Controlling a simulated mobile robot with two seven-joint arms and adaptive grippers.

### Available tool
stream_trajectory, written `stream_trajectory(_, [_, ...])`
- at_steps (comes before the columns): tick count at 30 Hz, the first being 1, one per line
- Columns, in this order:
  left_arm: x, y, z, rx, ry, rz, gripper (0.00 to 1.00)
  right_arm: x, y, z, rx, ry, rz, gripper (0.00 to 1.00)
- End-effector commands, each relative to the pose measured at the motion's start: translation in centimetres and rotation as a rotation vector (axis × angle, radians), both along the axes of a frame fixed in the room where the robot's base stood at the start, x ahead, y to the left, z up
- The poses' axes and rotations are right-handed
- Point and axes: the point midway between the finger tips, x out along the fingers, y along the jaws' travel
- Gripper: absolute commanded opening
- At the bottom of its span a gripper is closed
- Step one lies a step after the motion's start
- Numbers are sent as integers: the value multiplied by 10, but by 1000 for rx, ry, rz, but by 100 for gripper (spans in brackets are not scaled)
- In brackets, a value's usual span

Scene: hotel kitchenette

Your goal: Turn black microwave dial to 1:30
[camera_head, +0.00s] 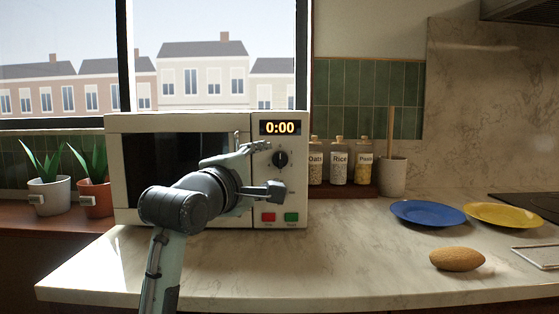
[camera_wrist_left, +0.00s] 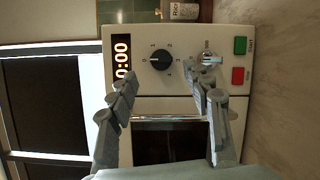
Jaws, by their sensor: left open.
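The black microwave dial (camera_head: 280,158) is on the control panel of the white microwave (camera_head: 150,121), under a display (camera_head: 280,128) reading 0:00. In the left wrist view, turned sideways, the dial (camera_wrist_left: 160,60) lies between and beyond my fingertips. My left gripper (camera_head: 268,167) is open and empty in front of the panel, one finger above and one below the dial's height. It also shows in the left wrist view (camera_wrist_left: 165,84), apart from the dial. A second, pale knob (camera_wrist_left: 208,60) sits beyond one fingertip; my finger hides it in the head view. My right gripper is not in view.
A red button (camera_head: 268,217) and a green button (camera_head: 291,217) are low on the panel. Labelled jars (camera_head: 339,162) and a utensil pot (camera_head: 392,178) stand right of the microwave. Potted plants (camera_head: 48,190) are at left. The counter (camera_head: 340,260) in front is mostly clear.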

Motion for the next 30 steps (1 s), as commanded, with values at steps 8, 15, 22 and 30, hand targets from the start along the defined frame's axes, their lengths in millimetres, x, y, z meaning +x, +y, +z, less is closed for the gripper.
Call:
stream_trajectory(8, [41, -16, 1, 2, 0, 1, 50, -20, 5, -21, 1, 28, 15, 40])
stream_trajectory(15, [55, -22, 0, 1, 1, 2, 50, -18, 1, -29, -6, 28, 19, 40])
stream_trajectory(22, [55, -22, 0, 0, 1, 1, 48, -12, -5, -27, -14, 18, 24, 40])
stream_trajectory(30, [55, -21, 0, 1, 0, 2, 14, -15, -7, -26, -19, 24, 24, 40])
